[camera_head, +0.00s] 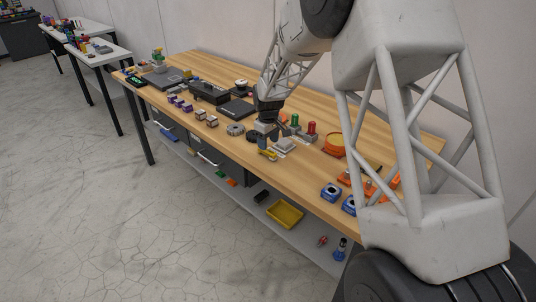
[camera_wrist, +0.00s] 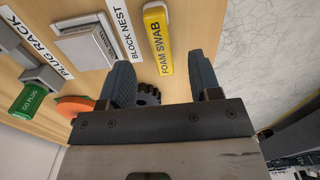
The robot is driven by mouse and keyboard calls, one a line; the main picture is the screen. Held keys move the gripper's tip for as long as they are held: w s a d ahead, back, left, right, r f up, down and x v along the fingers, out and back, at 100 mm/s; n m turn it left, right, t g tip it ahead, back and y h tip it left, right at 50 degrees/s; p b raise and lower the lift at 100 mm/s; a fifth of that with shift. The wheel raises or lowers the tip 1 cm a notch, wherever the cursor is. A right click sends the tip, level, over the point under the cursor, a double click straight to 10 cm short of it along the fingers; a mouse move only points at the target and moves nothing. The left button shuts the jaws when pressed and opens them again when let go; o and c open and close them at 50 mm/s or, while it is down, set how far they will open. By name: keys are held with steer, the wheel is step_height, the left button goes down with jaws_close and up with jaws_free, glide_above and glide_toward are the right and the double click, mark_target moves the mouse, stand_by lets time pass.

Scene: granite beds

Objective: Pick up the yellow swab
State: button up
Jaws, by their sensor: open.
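In the head view the yellow swab (camera_head: 269,155) lies near the front edge of the wooden bench, just below my gripper (camera_head: 266,142). In the wrist view my gripper (camera_wrist: 160,65) is open and empty. The swab's near end appears between its two blue-grey fingertips in the picture. I cannot tell the height left between the fingertips and the swab.
A silver block (camera_wrist: 88,42) by the BLOCK NEST label and a dark toothed disc (camera_wrist: 148,95) are close by. A green plug (camera_wrist: 28,100) is at left. Red and green cylinders (camera_head: 311,128) and an orange round container (camera_head: 334,144) stand to the right on the bench.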

mark_target(268, 151)
stand_by(0.3)
steer(key=shift+a+f, duration=0.1)
steer(key=shift+f, duration=2.45)
steer(key=shift+c, duration=0.3)
steer(key=c, duration=0.9)
